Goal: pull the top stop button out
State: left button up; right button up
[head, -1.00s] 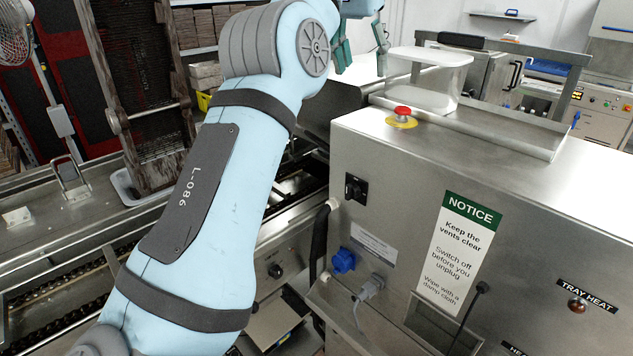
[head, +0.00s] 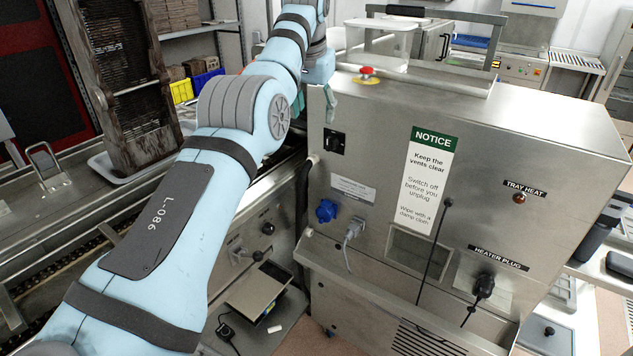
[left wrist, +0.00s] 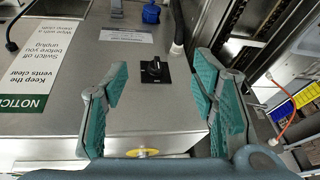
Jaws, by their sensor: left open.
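The top stop button (head: 366,72) is a red mushroom head on a yellow round base, on top of the steel cabinet (head: 500,120) near its front left edge. In the left wrist view, part of the yellow base (left wrist: 147,152) shows at the bottom, partly covered by the gripper body; the red head is hidden there. My left gripper (head: 314,104) is open and empty, just left of and lower than the button, by the cabinet's upper left corner. In the left wrist view its green pads (left wrist: 165,108) are wide apart, with the black rotary switch between them in the picture. My right gripper does not show.
The black rotary switch (head: 334,142), blue socket (head: 326,210) and grey plug (head: 353,231) stick out of the cabinet front. A clear plastic tub (head: 378,40) stands behind the button. A conveyor (head: 60,250) runs at the left.

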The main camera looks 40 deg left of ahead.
pick_arm(q)
jog(key=w+f+b, duration=0.1)
jog(key=w+f, duration=0.2)
jog(key=f, duration=1.5)
jog(key=shift+d+f+m+g+y+b, duration=0.3)
jog(key=shift+d+f+b, duration=0.05)
jog(key=shift+d+f, duration=0.05)
